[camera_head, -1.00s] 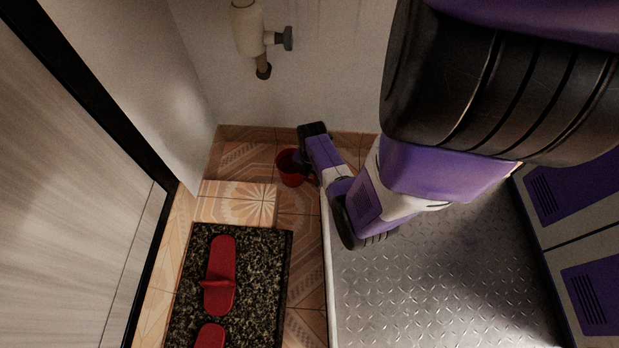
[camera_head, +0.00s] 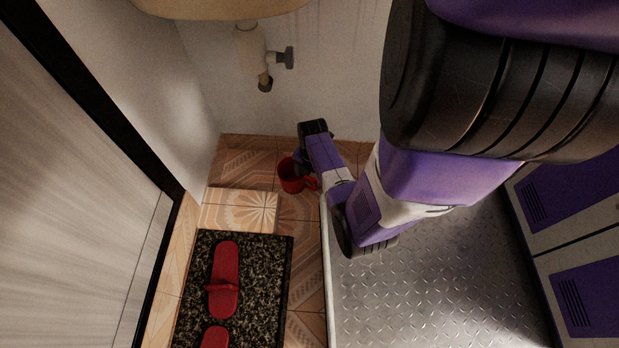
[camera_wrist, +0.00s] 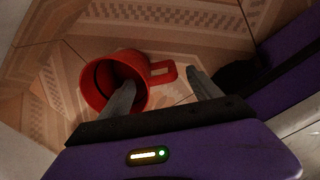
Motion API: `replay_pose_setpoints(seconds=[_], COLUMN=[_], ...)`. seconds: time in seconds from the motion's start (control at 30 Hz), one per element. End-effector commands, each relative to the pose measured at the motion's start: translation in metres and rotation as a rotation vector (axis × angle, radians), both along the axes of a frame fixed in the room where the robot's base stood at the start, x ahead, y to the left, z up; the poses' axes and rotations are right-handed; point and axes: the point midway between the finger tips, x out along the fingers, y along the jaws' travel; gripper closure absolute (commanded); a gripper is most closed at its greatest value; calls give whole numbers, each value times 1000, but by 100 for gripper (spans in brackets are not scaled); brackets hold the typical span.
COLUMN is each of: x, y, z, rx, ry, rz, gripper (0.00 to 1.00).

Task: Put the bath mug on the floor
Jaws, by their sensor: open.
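The red bath mug (camera_head: 290,181) appears to rest on the tiled floor (camera_head: 240,173) near the back wall. In the wrist view the mug (camera_wrist: 93,88) shows its open mouth and its handle, which points right. My gripper (camera_wrist: 160,78) is open, with its fingers apart. The left finger overlaps the mug's mouth; I cannot tell whether it is inside or above it. The right finger is beyond the handle, with a gap visible between them. In the head view my gripper (camera_head: 302,167) is just beside the mug and partly hides it.
A dark speckled mat (camera_head: 262,290) with red slippers (camera_head: 224,280) lies at the lower left. A raised tile block (camera_head: 238,211) is behind it. A pipe (camera_head: 253,55) hangs on the back wall under a basin (camera_head: 220,8). A door (camera_head: 80,200) stands left.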

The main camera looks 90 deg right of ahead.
Motion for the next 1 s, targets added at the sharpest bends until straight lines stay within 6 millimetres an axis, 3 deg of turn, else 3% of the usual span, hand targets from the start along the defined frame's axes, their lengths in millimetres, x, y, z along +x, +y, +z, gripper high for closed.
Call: replay_pose_setpoints(seconds=[0.03,0.2,0.4,0.53,0.67,0.8,1.0], x=[1,0,0,23,72,115,133], y=[1,1,2,20,63,127,211], z=[17,43,57,55,55,70,118], rx=[1,0,-1,-32,-108,-181,-196], ry=[0,0,-2,-26,-107,-253,-503], rz=[2,1,0,-30,-118,-259,-461], gripper=[27,27,27,27,27,27,27])
